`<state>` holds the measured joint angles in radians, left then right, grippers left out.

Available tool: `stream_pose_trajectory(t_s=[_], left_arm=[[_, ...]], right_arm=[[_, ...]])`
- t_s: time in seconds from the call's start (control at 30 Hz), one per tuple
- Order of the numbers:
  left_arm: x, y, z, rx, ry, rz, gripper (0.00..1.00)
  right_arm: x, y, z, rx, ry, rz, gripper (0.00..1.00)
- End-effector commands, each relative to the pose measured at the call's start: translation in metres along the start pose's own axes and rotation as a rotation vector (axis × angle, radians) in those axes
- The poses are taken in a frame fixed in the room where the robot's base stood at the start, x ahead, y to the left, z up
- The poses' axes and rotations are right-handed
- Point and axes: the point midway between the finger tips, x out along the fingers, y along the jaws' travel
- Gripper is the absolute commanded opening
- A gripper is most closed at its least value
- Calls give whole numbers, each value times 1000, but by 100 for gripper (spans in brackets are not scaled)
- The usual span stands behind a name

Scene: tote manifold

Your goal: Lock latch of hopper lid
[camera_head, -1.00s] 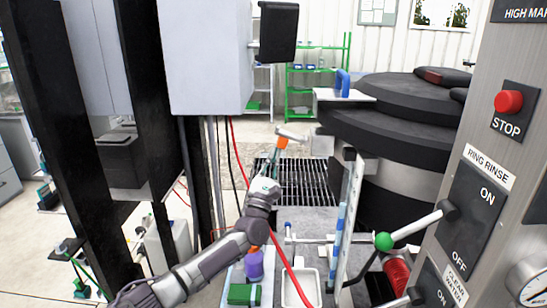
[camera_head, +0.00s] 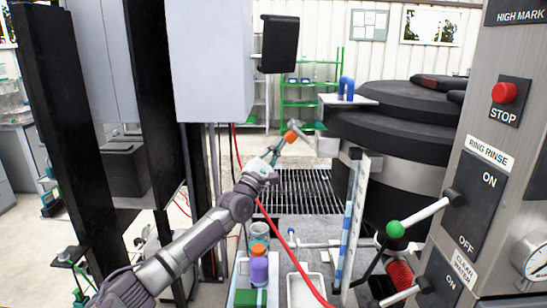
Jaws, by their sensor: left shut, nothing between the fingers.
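The hopper is a dark round vessel with a stepped black lid (camera_head: 400,97) at right of centre in the head view. A blue handle (camera_head: 346,87) stands on a pale plate at the lid's left edge. A short pale metal bar with an orange part (camera_head: 290,136) shows left of the hopper, by a grey bracket (camera_head: 327,146); I take it for the latch lever, but it is small. My left gripper (camera_head: 279,150) is just below and left of the orange part, shut and empty. I cannot tell whether it touches it. My right gripper is out of view.
A control panel (camera_head: 483,195) with a green-knobbed lever (camera_head: 395,229) stands at right. A grey cabinet (camera_head: 212,60) and black posts stand at left. Bottles, a white tray (camera_head: 304,291) and a red hose occupy the front. A floor grate (camera_head: 300,190) lies behind.

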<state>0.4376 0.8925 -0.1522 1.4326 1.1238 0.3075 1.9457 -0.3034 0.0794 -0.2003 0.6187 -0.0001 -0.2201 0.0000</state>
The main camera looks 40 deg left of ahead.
Motion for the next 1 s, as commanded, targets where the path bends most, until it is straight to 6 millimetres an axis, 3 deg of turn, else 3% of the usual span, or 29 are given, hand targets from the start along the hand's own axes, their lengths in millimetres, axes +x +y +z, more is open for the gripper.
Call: stream_pose_trajectory(t_s=[0.47, 0.7, 1.0], left_arm=[[30, 30, 30, 324, -2, -318, 0], [43, 33, 43, 457, -2, -454, 0], [50, 30, 50, 511, 0, -514, 0]], right_arm=[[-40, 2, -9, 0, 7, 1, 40], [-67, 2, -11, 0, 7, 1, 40], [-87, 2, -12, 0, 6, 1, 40]])
